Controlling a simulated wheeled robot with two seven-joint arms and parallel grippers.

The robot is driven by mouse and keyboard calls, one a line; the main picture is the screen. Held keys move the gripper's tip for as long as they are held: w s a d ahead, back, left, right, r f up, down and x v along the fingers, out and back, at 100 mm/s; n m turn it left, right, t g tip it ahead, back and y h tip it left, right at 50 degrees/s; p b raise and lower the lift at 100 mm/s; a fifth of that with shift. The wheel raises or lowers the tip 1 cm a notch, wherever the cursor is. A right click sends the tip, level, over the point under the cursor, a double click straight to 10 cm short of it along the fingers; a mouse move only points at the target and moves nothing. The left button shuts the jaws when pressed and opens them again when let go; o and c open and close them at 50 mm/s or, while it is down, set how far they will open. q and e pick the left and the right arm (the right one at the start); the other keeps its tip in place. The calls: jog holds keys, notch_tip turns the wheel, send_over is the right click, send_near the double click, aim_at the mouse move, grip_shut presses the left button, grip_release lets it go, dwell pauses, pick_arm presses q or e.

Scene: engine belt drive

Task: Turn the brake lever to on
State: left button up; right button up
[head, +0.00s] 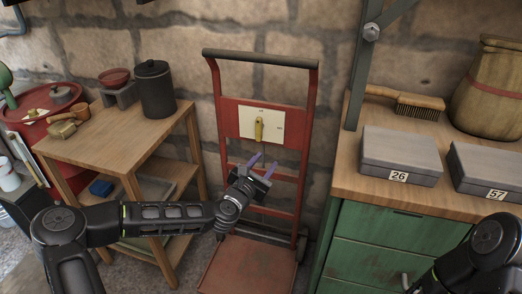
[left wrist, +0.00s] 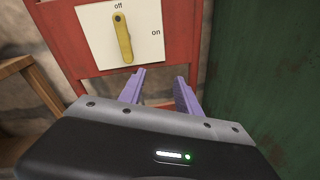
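The yellow brake lever (head: 259,129) is mounted on a white plate (head: 276,117) on the red hand truck's panel. The word "on" is on the plate (left wrist: 96,36) to the right of the lever. My left gripper (head: 257,161) is just below the plate, with its purple fingers apart and nothing between them; they also show in the left wrist view (left wrist: 160,76). My right arm is at the lower right edge, its fingers out of frame.
The red hand truck (head: 312,100) stands against the stone wall. A wooden shelf table (head: 125,133) with a dark canister (head: 154,90) is to its left. A green cabinet (head: 385,245) with grey boxes (head: 400,155) is close on its right.

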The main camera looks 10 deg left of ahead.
aim_at(258, 132)
pick_arm(q)
jog(key=w+a+r+n+t+y, duration=0.1)
jog(key=w+a+r+n+y, duration=0.1)
jog(key=a+r+n, duration=0.2)
jog(key=shift+a+r+n+t, duration=0.15)
jog(key=shift+a+n+t, duration=0.25)
jog(key=shift+n, duration=0.2)
jog(key=shift+w+d+b, duration=0.15)
jog(key=shift+w+b, duration=0.05)
jog(key=shift+w, duration=1.75)
jog(key=shift+w+d+b, duration=0.15)
jog(key=shift+w+b, duration=0.05)
jog(key=shift+w, duration=1.75)
jog(key=shift+c, duration=0.2)
grip_shut()
